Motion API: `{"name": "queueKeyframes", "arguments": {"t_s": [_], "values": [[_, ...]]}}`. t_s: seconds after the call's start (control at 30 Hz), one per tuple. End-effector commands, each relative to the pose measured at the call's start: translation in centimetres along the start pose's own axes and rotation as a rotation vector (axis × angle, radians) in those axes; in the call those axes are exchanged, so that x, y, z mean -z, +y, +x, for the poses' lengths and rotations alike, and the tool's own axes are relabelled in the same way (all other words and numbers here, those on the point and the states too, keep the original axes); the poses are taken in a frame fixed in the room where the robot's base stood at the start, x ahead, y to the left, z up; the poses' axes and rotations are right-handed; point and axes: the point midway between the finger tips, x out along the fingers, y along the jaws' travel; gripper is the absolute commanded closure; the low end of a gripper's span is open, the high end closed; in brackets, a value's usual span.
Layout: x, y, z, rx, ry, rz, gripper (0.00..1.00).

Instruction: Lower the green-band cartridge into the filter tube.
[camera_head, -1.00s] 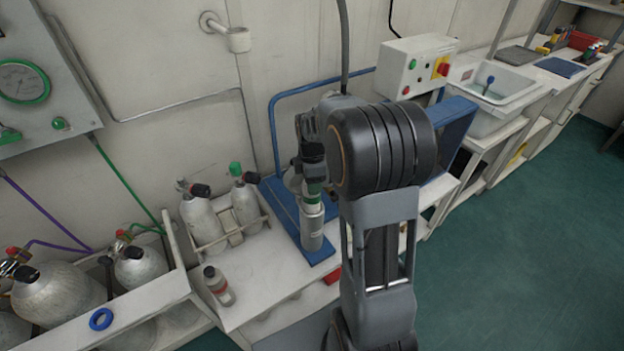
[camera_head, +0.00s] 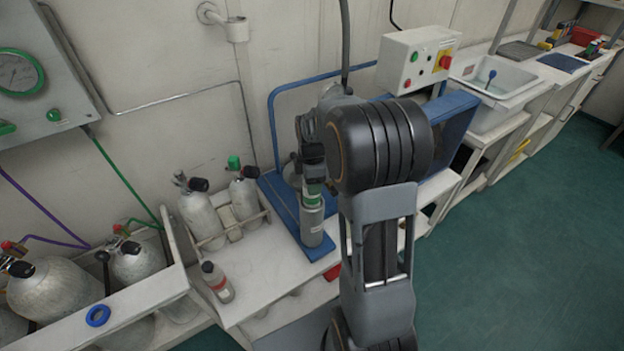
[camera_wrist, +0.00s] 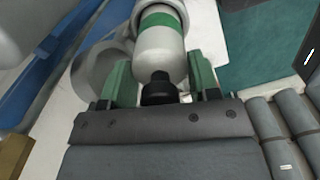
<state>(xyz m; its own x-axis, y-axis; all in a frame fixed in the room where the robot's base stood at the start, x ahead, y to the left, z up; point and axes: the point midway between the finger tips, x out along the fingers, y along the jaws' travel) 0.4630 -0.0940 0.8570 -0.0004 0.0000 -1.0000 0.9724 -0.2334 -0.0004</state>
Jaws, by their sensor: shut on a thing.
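The green-band cartridge (camera_wrist: 162,45) is a pale cylinder with a green band and a black knob, in the wrist view. My gripper (camera_wrist: 160,95) has its green fingers on either side of the black knob, shut on it. In the head view my gripper (camera_head: 313,178) is above an upright grey cylinder (camera_head: 312,228) over the blue base. A pale rim shows around the cartridge near the wrist view's top edge. It may be the filter tube, but I cannot tell how deep the cartridge sits. My arm hides part of this area in the head view.
The blue base (camera_head: 276,192) has a blue tube frame behind it. Two small cylinders stand in a rack (camera_head: 264,214) to the left. A control box (camera_head: 418,60) is at the back right.

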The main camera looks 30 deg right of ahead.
Motion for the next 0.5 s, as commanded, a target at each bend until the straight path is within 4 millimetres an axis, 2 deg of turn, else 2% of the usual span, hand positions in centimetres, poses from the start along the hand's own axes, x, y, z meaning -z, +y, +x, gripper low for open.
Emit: {"name": "queueKeyframes", "arguments": {"t_s": [0.5], "values": [[0.0,0.0,2.7,-0.001,0.0,0.0,0.96]]}}
